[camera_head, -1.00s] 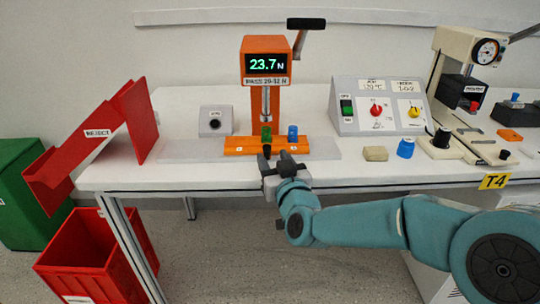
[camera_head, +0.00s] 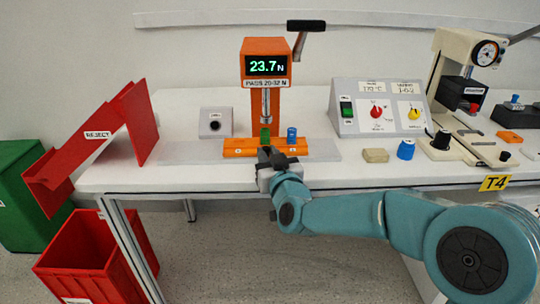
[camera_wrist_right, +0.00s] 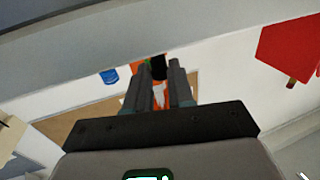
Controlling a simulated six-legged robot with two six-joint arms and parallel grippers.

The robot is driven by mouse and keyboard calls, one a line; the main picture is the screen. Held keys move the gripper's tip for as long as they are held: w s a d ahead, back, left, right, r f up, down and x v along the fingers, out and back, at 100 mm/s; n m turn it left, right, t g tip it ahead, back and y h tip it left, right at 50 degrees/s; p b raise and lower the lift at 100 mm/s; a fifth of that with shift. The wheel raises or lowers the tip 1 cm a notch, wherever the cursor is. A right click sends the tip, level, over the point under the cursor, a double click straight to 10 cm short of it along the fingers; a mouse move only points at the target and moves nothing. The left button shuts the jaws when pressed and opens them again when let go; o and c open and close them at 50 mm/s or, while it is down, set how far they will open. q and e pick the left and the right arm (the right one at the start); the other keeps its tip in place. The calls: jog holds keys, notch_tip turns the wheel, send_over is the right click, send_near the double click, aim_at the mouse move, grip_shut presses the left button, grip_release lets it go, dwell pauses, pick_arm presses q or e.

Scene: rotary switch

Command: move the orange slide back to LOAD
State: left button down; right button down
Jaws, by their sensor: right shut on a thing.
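The orange slide (camera_head: 238,147) lies along the front of the orange tester (camera_head: 265,44) on the bench. A green part (camera_head: 265,134) on it sits under the plunger, and a blue part (camera_head: 292,135) sits to its right. My right gripper (camera_head: 270,156) is at the slide's front edge, shut on the slide's black knob (camera_wrist_right: 158,68), which shows between the fingers in the right wrist view. The gripper hides the knob in the head view. I cannot read a LOAD mark. My left gripper is not in view.
A grey switch box (camera_head: 376,107) stands right of the tester, with a tan block (camera_head: 375,155) and a blue cap (camera_head: 406,149) before it. A small grey box (camera_head: 215,122) and the red REJECT chute (camera_head: 100,140) are to the left.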

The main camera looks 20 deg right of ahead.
jog(key=w+a+p, duration=0.1)
jog(key=a, duration=0.4)
jog(key=w+a+p, duration=0.1)
jog(key=a, duration=0.3)
jog(key=w+a+p, duration=0.2)
jog(key=a, duration=0.3)
jog(key=shift+a, duration=0.55)
jog(key=c, duration=1.3)
grip_release()
jog(key=shift+c, duration=0.2)
jog(key=o, duration=0.4)
jog(key=shift+w+a, duration=0.15)
jog(key=shift+w, duration=0.05)
jog(key=shift+c, duration=0.2)
jog(key=shift+s, duration=0.65)
jog(key=s, duration=1.5)
jog(key=shift+p, duration=0.4)
